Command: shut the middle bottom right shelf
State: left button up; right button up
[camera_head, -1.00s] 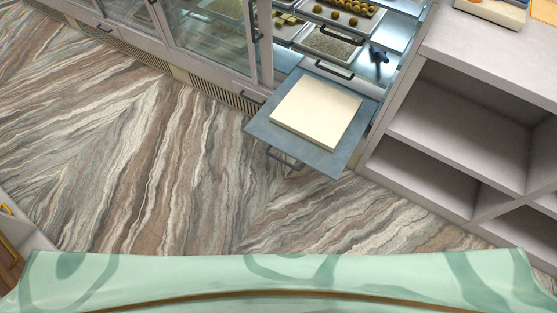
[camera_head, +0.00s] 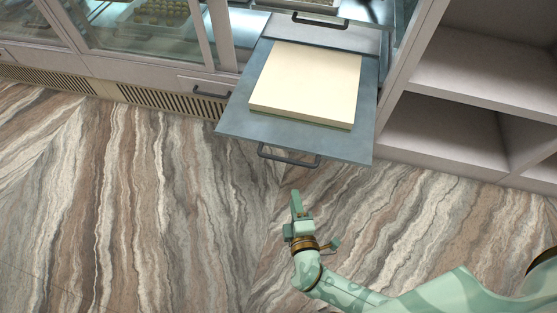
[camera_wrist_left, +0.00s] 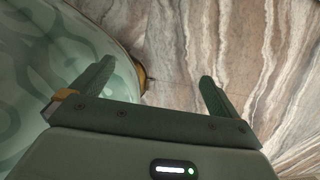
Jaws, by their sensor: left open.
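The pulled-out shelf (camera_head: 240,115) is a flat blue-grey tray at the bottom of the glass counter. It stands out over the floor, with a dark bar handle (camera_head: 288,158) on its front edge. A thick cream slab (camera_head: 308,82) lies on it. My right gripper (camera_head: 296,196) is below the handle in the head view, pointing toward it and apart from it; seen nearly edge-on, its opening is unclear. My left gripper (camera_wrist_left: 156,70) shows only in the left wrist view, open and empty, with floor and a part of my body beyond its fingers.
Another dark handle (camera_head: 319,20) sits above the shelf. Glass-fronted cases (camera_head: 150,30) are to the left, with a vent grille (camera_head: 170,106) below. A pale open shelving unit (camera_head: 440,125) stands close on the right. The striped floor (camera_head: 130,210) in front is clear.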

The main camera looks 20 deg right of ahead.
jog(key=b, duration=0.2)
send_near(287, 159)
jog(key=w+f, duration=0.2)
jog(key=x, duration=0.2)
jog(key=b+x, duration=0.1)
jog(key=x, duration=0.1)
jog(key=b+x, duration=0.1)
jog(key=x, duration=0.2)
jog(key=shift+w+d+r, duration=0.1)
jog(key=shift+d+r, duration=0.05)
jog(key=shift+r, duration=0.1)
jog(key=shift+w+d, duration=0.1)
jog(key=shift+w, duration=0.25)
pick_arm(q)
jog(key=w+r+m+t+y, duration=0.1)
jog(key=w+r, duration=0.8)
jog(key=w, duration=0.4)
jog(key=shift+a+r+t+y, duration=0.35)
jog(key=shift+a+t+y, duration=0.05)
pick_arm(e)
grip_shut()
